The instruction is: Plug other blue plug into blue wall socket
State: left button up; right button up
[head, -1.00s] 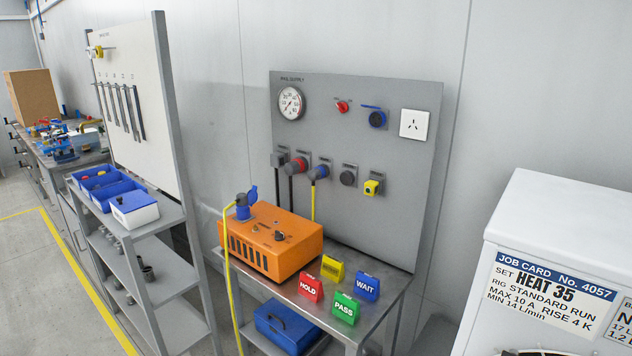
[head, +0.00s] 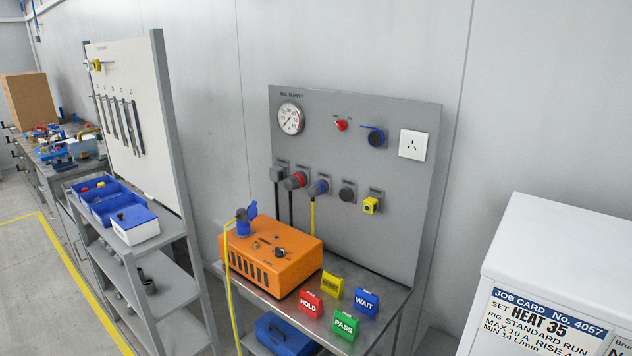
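A blue fitting with a raised flap (head: 243,222) stands on the left end of the orange box (head: 290,265). A dark plug body with a yellow cable (head: 228,270) sits at it; the cable hangs down in front of the bench. On the grey wall panel (head: 330,130), a blue-and-grey plug (head: 317,188) sits in the row of sockets, with a yellow cable running down behind the box. A round blue fitting with a dark centre and raised lid (head: 376,138) is at the panel's upper right, with nothing in it. Neither of my grippers is in view.
HOLD (head: 309,303), PASS (head: 345,325), WAIT (head: 365,302) and yellow (head: 332,284) blocks stand on the bench. A blue case (head: 283,335) is on the shelf below. A white cabinet (head: 560,235) stands at right, a shelf rack (head: 150,300) at left.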

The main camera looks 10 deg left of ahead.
aim_at(318, 188)
jog(key=i+j, duration=0.2)
jog(key=i+j+z, duration=0.1)
jog(key=j, duration=0.35)
jog(key=i+j, duration=0.25)
jog(key=i+j+z, duration=0.1)
jog(key=j, duration=0.3)
jog(key=i+j+z, duration=0.2)
jog(key=i+j, duration=0.65)
